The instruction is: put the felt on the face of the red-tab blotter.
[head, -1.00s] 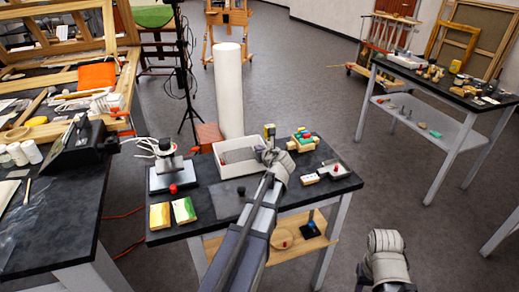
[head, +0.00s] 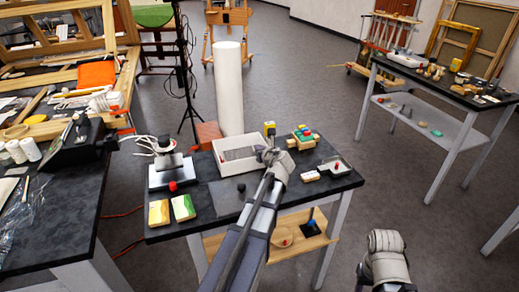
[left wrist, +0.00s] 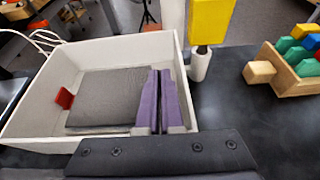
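A white open box (head: 216,153) stands near the back middle of the table; it also shows in the left wrist view (left wrist: 40,125). Flat grey sheets (left wrist: 112,95) lie in it, one partly over another, with a red tab (left wrist: 64,97) upright at their left edge. I cannot tell which layer is the felt and which the blotter. My left gripper (head: 268,155) is at the box's right side. In the left wrist view its purple fingers (left wrist: 160,73) are together over the box's right part, with nothing visible between them. My right gripper (head: 384,242) hangs low, away from the table; its opening is unclear.
A tray of coloured blocks (head: 303,138) and a yellow-topped item (head: 269,129) stand beyond the gripper. A dark mat (head: 224,196) lies in front of the box.

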